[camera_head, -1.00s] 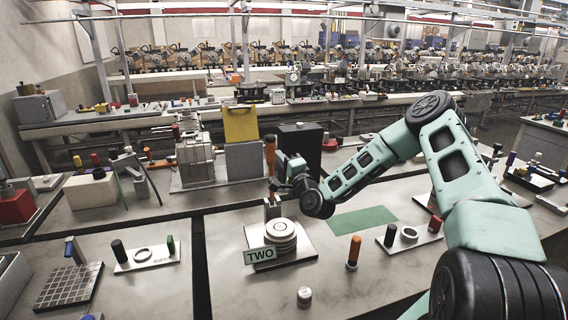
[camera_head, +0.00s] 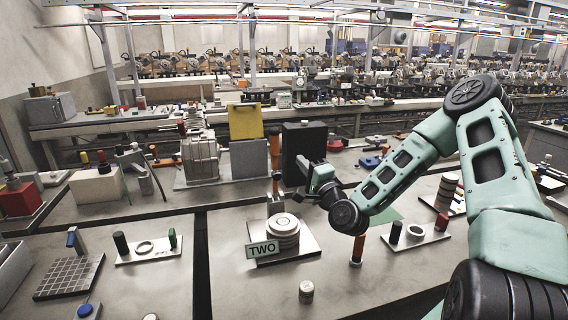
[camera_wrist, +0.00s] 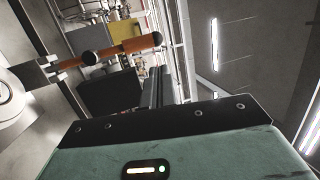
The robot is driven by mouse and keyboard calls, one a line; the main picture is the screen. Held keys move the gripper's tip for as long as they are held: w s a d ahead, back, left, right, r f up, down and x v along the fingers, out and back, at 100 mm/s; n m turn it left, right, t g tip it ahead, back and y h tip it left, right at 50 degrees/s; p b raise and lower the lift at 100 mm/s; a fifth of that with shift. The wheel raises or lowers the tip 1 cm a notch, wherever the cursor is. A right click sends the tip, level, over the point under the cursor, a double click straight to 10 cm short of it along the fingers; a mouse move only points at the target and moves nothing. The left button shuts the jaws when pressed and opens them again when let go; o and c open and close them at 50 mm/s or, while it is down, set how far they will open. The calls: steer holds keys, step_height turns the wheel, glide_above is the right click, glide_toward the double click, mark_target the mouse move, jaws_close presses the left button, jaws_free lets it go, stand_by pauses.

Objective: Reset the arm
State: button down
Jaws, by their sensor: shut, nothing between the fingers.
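My gripper (camera_head: 288,194) is at the end of my green arm, just right of the stacked round white piece and the orange-handled tool in the head view. It is shut and appears to hold nothing; its fingertips are small and dark there. The round piece (camera_head: 283,228) sits on a pale plate with a sign reading TWO (camera_head: 262,249). The orange-handled tool (camera_head: 275,158) stands upright behind it. In the wrist view the orange handle (camera_wrist: 118,50) shows at upper left, apart from my dark fingers (camera_wrist: 157,88).
A black box (camera_head: 303,140) stands just behind my gripper. An orange peg (camera_head: 357,249) stands close to my wrist, and a small metal cylinder (camera_head: 306,291) is in front. A plate with a ring (camera_head: 416,232) lies to the right. The front bench between them is mostly bare.

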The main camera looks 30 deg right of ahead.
steer(key=shift+s+a, duration=0.1)
steer(key=s+a+f+n+g+y+b, duration=0.1)
steer(key=s+a+f+n+g+y, duration=0.15)
steer(key=a+n+g, duration=0.4)
steer(key=s+a+f+n+g+y, duration=0.1)
steer(key=a+f+n+y, duration=0.25)
steer(key=a, duration=0.65)
steer(key=s+a+f+n+g+y+b, duration=0.1)
steer(key=s+a+f+n+g+y, duration=0.15)
steer(key=a+n+g, duration=0.4)
steer(key=s+a+r+n+g+h, duration=0.1)
steer(key=s+a+n+g+h, duration=0.1)
steer(key=s, duration=0.7)
steer(key=s+a+r+n+g+h+b, duration=0.1)
steer(key=s+n, duration=0.3)
steer(key=s, duration=0.6)
steer(key=s+a+r+n+g+h+b, duration=0.1)
steer(key=s+a+n+g+h, duration=0.2)
steer(key=s, duration=0.7)
steer(key=shift+g, duration=0.5)
steer(key=shift+r+h, duration=0.1)
steer(key=shift+h, duration=0.15)
